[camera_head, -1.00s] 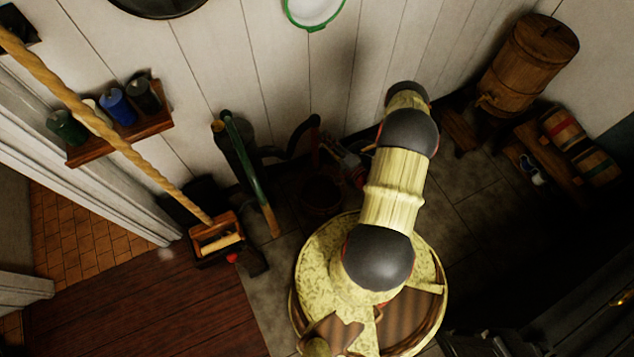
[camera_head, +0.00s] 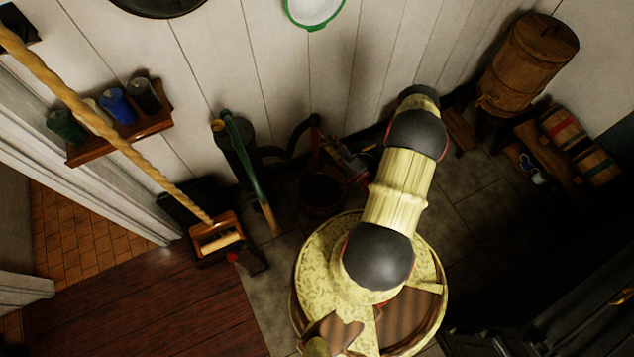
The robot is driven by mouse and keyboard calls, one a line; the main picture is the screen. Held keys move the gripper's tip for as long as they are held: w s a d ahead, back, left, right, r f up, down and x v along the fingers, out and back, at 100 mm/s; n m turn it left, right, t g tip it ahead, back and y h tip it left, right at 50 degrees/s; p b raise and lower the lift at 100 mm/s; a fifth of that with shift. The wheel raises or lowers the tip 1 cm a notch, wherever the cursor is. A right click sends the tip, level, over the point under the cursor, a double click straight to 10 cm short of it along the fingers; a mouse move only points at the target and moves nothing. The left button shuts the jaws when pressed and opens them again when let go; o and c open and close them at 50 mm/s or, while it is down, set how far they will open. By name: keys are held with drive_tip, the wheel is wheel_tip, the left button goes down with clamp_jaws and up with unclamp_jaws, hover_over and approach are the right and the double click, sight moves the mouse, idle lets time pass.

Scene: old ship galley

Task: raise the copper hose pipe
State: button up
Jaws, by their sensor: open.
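A dark hand pump (camera_head: 240,150) with a long green lever stands against the wall, left of my arm. A black curved pipe runs right from it and ends in a thin reddish-brown upright piece (camera_head: 316,148), which may be the copper hose pipe; it is too dark to be sure. A dark round bucket (camera_head: 321,190) sits just below that piece. My arm rises from my base and leans up and right, to the right of the pump and pipe. My gripper does not show; the arm's far end bends out of sight.
A small cluttered item (camera_head: 352,165) lies between the bucket and my arm. Dark floor lies right of my base.

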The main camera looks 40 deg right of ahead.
drive_tip(key=s, duration=0.8)
idle(0.6)
